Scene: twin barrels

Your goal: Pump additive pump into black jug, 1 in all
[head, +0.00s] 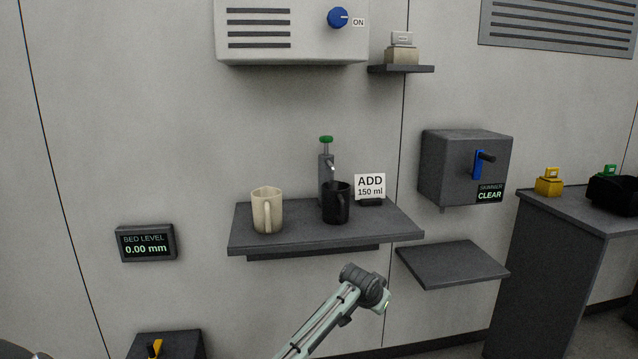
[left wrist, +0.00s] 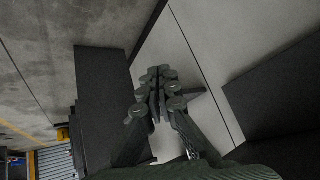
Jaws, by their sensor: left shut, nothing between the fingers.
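The additive pump (head: 326,172), a grey post with a green top (head: 326,139) and a short spout, stands at the back of a dark wall shelf (head: 290,240). The black jug (head: 337,208) stands upright in front of it, its mouth appearing just below the spout; its inside cannot be seen. A beige jug (head: 267,210) stands upright to the left. In the left wrist view my left gripper (left wrist: 158,88) is shut and empty, away from both jugs and the pump, none of which show there. My right gripper is not in view.
A sign (head: 370,186) reading "ADD 150 ml" stands right of the black jug. One of my arm links rises below the jug shelf.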

